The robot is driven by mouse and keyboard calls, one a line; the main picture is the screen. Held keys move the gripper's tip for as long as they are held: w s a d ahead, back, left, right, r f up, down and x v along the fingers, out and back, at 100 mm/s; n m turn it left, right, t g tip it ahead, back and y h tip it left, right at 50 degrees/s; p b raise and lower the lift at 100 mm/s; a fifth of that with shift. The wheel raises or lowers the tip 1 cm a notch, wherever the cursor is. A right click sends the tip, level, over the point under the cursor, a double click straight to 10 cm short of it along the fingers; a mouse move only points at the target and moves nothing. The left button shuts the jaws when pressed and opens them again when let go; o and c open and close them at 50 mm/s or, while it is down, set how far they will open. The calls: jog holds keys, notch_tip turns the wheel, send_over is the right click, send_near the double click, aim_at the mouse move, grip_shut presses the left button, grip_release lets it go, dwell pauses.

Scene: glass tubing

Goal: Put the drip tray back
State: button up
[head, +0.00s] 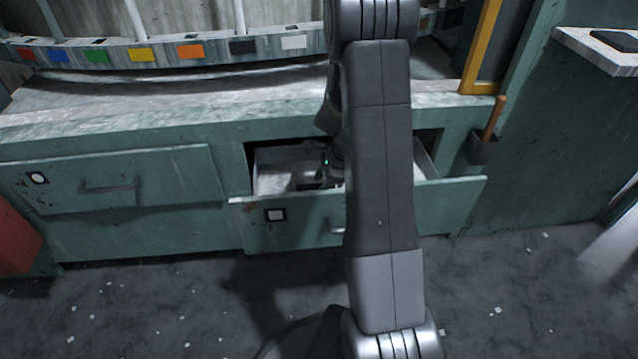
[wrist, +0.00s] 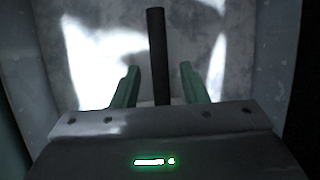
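I cannot pick out a separate drip tray for certain. The open right drawer (head: 292,221) has a pale, stained inside, and my gripper reaches down into it. In the wrist view my gripper (wrist: 159,67) has its two green fingers apart. A dark straight bar (wrist: 157,50) runs between them over the drawer's pale floor (wrist: 185,50). There are gaps between the bar and both fingers; whether the bar lies on the floor or stands above it, I cannot tell. In the head view my arm hides part of the drawer and its handle (head: 335,227).
The left drawer (head: 130,185) is shut or nearly so. Above is a worn worktop (head: 170,100) with a rail of coloured labels (head: 190,51). A small dark holder with a wooden handle (head: 482,148) hangs right of the open drawer. Small pale bits litter the dark floor (head: 170,300).

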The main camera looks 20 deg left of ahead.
jog(key=p+v, duration=0.3)
jog(key=v, duration=0.6)
jog(key=shift+d+r, duration=0.2)
jog(key=shift+r, duration=0.15)
dwell(0.6)
